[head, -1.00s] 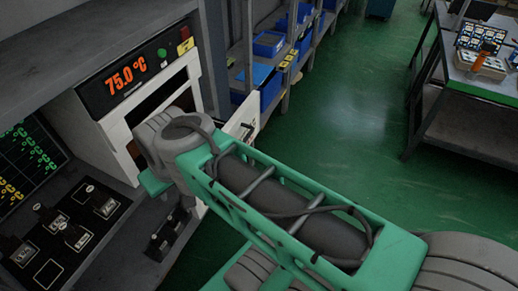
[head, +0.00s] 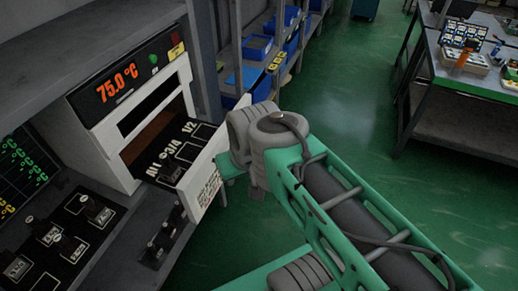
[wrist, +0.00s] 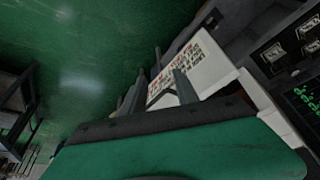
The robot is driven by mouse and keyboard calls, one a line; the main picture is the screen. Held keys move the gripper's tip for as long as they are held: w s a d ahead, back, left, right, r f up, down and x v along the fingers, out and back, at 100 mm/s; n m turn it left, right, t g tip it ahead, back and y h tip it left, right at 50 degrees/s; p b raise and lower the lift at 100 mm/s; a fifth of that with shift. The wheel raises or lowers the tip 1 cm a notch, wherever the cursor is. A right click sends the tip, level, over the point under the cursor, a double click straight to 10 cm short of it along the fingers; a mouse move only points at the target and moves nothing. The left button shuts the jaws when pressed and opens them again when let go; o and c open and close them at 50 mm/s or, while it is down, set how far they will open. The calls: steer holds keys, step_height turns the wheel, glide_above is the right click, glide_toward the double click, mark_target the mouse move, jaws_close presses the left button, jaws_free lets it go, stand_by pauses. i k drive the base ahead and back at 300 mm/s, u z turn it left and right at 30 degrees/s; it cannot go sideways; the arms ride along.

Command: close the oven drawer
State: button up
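The white oven (head: 98,140), with a red 75.0 °C display (head: 121,90), stands at the left in the head view. Its drawer (head: 203,188) is pulled out, showing a dark tray top with white labels. The drawer's white front panel with red print also shows in the wrist view (wrist: 205,62). My gripper (wrist: 158,80) is just outside this front panel, its two dark fingers apart and nothing seen between them. I cannot tell whether a finger touches the panel. In the head view my wrist hides the fingers and the far end of the drawer front.
A dark bench with black fixtures (head: 72,245) lies below and left of the oven. Shelves with blue bins (head: 257,46) stand behind the drawer. A workbench (head: 460,105) stands at the right. The green floor (head: 345,130) between is clear.

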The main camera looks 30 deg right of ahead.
mark_target(192, 144)
steer(key=z, duration=0.1)
steer(key=i, duration=0.5)
steer(key=k, duration=0.5)
steer(key=u, duration=2.8)
steer(key=i, duration=0.5)
steer(key=z, duration=2.55)
steer(key=i, duration=0.5)
